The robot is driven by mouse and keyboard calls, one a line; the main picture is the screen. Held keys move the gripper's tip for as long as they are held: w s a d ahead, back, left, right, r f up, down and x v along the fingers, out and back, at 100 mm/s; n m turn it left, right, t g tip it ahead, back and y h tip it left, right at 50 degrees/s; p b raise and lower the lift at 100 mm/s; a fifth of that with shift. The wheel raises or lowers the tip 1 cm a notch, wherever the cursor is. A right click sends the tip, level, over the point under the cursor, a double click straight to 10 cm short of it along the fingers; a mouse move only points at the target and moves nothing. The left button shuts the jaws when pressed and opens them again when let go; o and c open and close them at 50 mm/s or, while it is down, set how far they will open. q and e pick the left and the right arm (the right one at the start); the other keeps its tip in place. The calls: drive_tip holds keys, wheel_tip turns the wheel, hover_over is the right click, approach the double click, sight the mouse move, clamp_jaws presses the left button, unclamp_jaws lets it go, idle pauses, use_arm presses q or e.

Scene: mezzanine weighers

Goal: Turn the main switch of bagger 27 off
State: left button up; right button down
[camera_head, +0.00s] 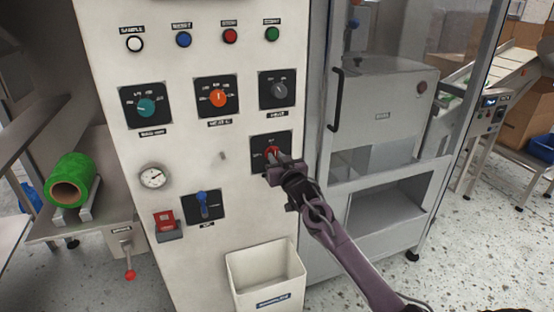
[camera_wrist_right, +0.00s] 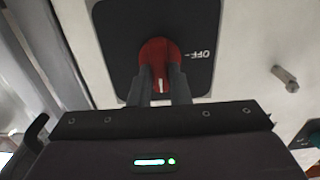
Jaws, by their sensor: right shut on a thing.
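A red rotary switch knob (camera_wrist_right: 158,52) sits on a black square plate (camera_wrist_right: 110,30) on the white control panel (camera_head: 190,140). In the right wrist view its white pointer line faces down toward my gripper, and the word OFF stands to the right of the knob. My right gripper (camera_wrist_right: 160,88) is shut on the red knob, one finger on each side. In the head view the right gripper (camera_head: 275,168) reaches the same plate (camera_head: 262,142) at the panel's lower right and hides part of the knob. My left gripper is not in view.
Above are teal (camera_head: 146,107), orange (camera_head: 218,98) and grey (camera_head: 280,90) rotary knobs. A blue handle (camera_head: 202,199), red switch (camera_head: 165,219) and gauge (camera_head: 152,177) are to the left. A white bin (camera_head: 262,262) hangs below. A glazed cabinet (camera_head: 385,120) stands at right.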

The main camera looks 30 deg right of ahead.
drive_tip(key=shift+n, duration=0.3)
drive_tip(key=n, duration=0.2)
drive_tip(key=shift+n+p, duration=0.3)
drive_tip(key=shift+p, duration=0.05)
drive_tip(key=n, duration=1.4)
drive_tip(key=shift+a+f+n, duration=0.25)
drive_tip(key=shift+f+n, duration=0.1)
drive_tip(key=shift+n, duration=0.05)
drive_tip(key=c, duration=1.4)
unclamp_jaws()
drive_tip(key=shift+o, duration=0.2)
